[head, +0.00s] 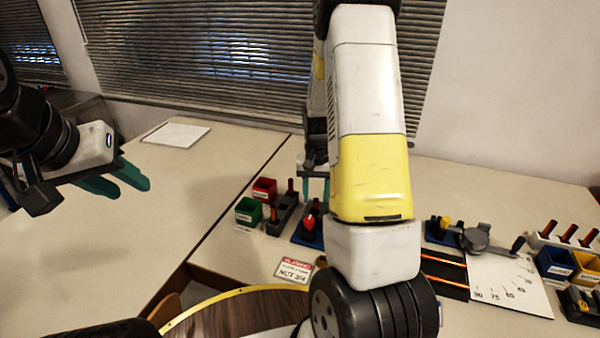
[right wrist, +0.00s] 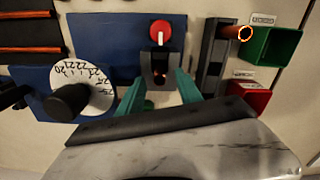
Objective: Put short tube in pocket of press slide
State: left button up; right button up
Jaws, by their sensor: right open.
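In the right wrist view, the press has a blue base (right wrist: 100,40), a red knob (right wrist: 160,32) and a dark slide block (right wrist: 159,58). A small orange spot shows in the block; I cannot tell whether it is a tube. My right gripper (right wrist: 158,85) is open, its teal fingers either side of the block's near part. An orange tube (right wrist: 232,33) stands in a dark rack (right wrist: 214,62) to the right. In the head view, my right gripper (head: 313,186) is partly hidden by my arm, close to the press (head: 309,225). My left gripper (head: 125,187) hangs open and empty at the left.
Green (head: 248,212) and red (head: 264,189) bins stand beside the rack. A numbered dial (right wrist: 82,90) sits left of the press. At the right are an angle plate (head: 510,285), a white tube rack (head: 568,243), and blue and yellow bins. The left table is mostly clear.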

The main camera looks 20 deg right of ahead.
aim_at(316, 211)
jog(key=shift+f, duration=1.15)
grip_shut()
jog(key=shift+s+a, duration=0.1)
jog(key=shift+s, duration=0.05)
grip_release()
